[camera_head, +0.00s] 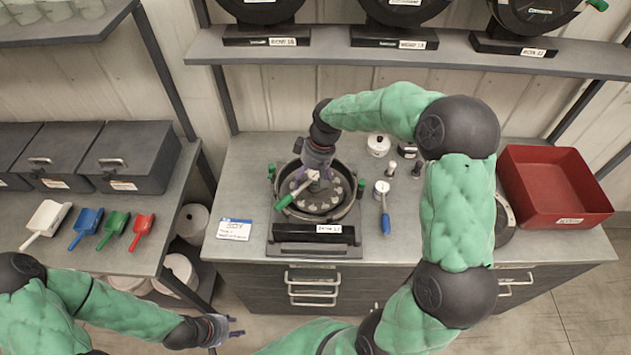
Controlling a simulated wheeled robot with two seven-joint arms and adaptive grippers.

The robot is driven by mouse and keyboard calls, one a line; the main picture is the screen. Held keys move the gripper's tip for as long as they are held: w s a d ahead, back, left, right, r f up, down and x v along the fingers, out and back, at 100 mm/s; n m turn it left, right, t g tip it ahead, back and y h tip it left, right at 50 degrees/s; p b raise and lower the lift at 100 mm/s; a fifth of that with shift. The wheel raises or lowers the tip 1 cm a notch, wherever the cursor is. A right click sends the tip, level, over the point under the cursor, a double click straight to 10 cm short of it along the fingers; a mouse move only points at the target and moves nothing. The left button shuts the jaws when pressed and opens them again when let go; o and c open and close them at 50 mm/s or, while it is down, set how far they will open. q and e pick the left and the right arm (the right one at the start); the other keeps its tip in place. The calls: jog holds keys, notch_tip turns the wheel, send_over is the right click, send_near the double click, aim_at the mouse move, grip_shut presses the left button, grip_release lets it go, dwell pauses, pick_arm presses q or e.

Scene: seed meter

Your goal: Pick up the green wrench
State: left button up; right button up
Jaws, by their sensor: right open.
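The green wrench (285,202) has a green handle and a pale metal head. It lies slanted across the round seed meter (346,214), its handle end at the meter's left rim. My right gripper (319,176) reaches down over the meter from behind, close to the wrench's head. It is open; its fingertips are small and partly hidden, so I cannot tell whether they touch the wrench. My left gripper (236,328) is low over the floor in front of the bench, open and empty, well away from the wrench.
A label card (234,229) lies left. A red bin (552,190) sits at the bench's right. Colored scoops (114,225) lie on the left table. A shelf (450,62) runs behind.

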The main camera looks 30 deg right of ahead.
aim_at(318, 175)
jog(key=w+d+n+t+b, duration=0.1)
jog(key=w+d+n+t, duration=0.1)
jog(key=d+n, duration=0.55)
jog(key=shift+y, duration=0.4)
jog(key=x, duration=0.4)
jog(key=shift+w+d+f, duration=0.1)
jog(key=shift+d, duration=0.1)
jog(key=shift+a+x, duration=0.2)
jog(key=shift+x, duration=2.55)
jog(key=shift+w, duration=0.1)
grip_shut()
